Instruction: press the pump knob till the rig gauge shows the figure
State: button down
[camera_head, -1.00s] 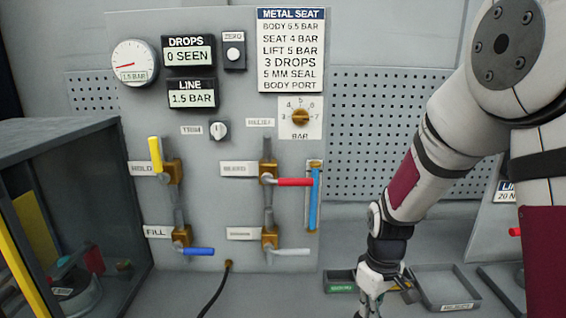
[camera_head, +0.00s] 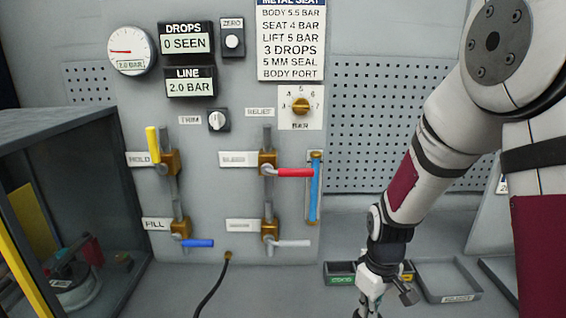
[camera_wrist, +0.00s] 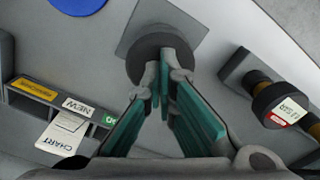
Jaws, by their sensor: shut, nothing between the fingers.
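The pump knob, a dark round cap (camera_wrist: 150,58) on a grey square base (camera_wrist: 190,28), shows in the wrist view. My gripper (camera_wrist: 165,75) is shut and empty, its fingertips at the knob's near edge; they appear to touch it. In the head view only the upper part of my gripper (camera_head: 370,285) shows; its fingertips and the knob are below the frame. The round rig gauge (camera_head: 132,50) has a red needle pointing left and reads 2.0 BAR. The LINE display (camera_head: 190,87) also reads 2.0 BAR. The card (camera_head: 291,45) lists BODY 5.5, SEAT 4 and LIFT 5 BAR.
The HOLD lever (camera_head: 153,143) is yellow and upright. The blue FILL lever (camera_head: 198,243), red lever (camera_head: 295,173) and white lever (camera_head: 293,243) lie sideways. The relief dial (camera_head: 300,106) is brass. A tray (camera_head: 445,280) and a labelled black-capped part (camera_wrist: 280,102) lie near my gripper.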

jog(key=shift+f, duration=0.65)
jog(key=shift+f+b, duration=0.4)
jog(key=shift+f, duration=0.4)
jog(key=shift+r+p, duration=1.55)
jog(key=shift+r, duration=1.95)
jog(key=shift+f, duration=0.1)
jog(key=shift+f, duration=0.35)
